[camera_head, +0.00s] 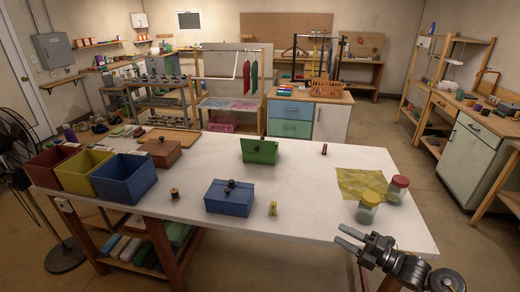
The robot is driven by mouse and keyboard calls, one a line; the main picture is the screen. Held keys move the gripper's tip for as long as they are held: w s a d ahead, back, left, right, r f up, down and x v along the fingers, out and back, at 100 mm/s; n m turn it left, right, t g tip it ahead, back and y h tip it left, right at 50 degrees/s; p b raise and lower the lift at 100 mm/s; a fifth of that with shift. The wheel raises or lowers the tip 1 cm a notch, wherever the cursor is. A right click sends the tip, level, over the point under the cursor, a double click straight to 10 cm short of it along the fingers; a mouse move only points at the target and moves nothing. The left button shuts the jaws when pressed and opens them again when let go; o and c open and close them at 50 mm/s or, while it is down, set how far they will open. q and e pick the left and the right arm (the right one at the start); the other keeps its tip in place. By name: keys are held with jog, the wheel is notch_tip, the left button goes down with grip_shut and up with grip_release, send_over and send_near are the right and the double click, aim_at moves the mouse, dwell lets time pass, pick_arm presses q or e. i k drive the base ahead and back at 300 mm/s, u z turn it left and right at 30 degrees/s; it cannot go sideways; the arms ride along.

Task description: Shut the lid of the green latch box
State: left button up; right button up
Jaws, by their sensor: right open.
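The green latch box (260,152) stands near the middle of the white table, toward its back edge. A green panel stands up on it, which looks like its lid raised; the exact lid angle is too small to tell. My right gripper (346,239) is at the table's front right edge, with its two fingers apart and nothing between them. It is well in front and to the right of the green box, not touching it. My left gripper is not in view.
A blue box (230,199) with a dark latch stands in front of the green box. A yellow-lidded jar (368,209) and a red-lidded jar (397,190) stand near my right gripper, beside a yellow cloth (356,181). Red, yellow and blue bins (124,182) line the left side.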

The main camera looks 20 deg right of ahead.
aim_at(248, 145)
jog(key=i, duration=1.9)
